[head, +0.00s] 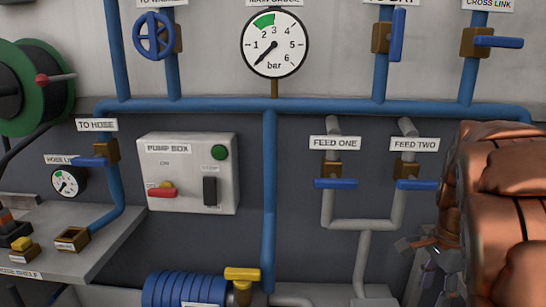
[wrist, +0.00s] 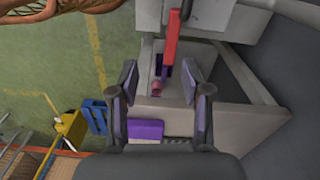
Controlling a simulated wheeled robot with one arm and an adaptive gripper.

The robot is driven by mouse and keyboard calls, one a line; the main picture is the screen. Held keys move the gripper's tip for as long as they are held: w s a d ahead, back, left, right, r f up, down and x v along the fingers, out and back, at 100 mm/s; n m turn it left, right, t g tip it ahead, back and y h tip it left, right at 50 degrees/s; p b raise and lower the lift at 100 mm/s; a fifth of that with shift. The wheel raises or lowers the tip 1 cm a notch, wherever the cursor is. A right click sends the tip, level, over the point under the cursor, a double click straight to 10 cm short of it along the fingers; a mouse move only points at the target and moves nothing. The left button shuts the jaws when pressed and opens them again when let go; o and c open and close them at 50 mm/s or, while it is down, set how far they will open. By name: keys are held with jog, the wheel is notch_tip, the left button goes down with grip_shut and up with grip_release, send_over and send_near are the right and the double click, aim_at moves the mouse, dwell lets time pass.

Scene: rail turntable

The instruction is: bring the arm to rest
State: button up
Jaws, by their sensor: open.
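My gripper (wrist: 161,80) is open in the wrist view, its two dark fingers spread apart with nothing between their tips. Beyond and below the fingers is a grey open-topped bin or shelf (wrist: 180,118) with a purple block (wrist: 146,130) and other small things in it. A red upright bar (wrist: 171,40) stands beyond the fingertips. I cannot tell how far it is from them. In the head view my copper-coloured arm fills the right edge, and part of my gripper shows low beside it, right of the feed pipes.
Blue pipes (head: 269,180) with valves run along the wall. A pump box (head: 188,172), a gauge (head: 274,44) and the feed one (head: 335,184) and feed two (head: 416,184) handles are there. A shelf (head: 110,235) juts out at left. Green floor (wrist: 50,60) shows left in the wrist view.

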jog(key=s+a+r+n+p, duration=0.1)
jog(key=s+a+n+p, duration=0.4)
jog(key=s, duration=0.5)
jog(key=s+a+r+n+g+p, duration=0.1)
jog(key=s+a+n+p, duration=0.3)
jog(key=s+a+n, duration=0.6)
jog(key=shift+s+a+r+n+g+p, duration=0.15)
jog(key=shift+s+r+n+g+p, duration=0.3)
jog(key=shift+n, duration=0.75)
jog(key=shift+s, duration=0.15)
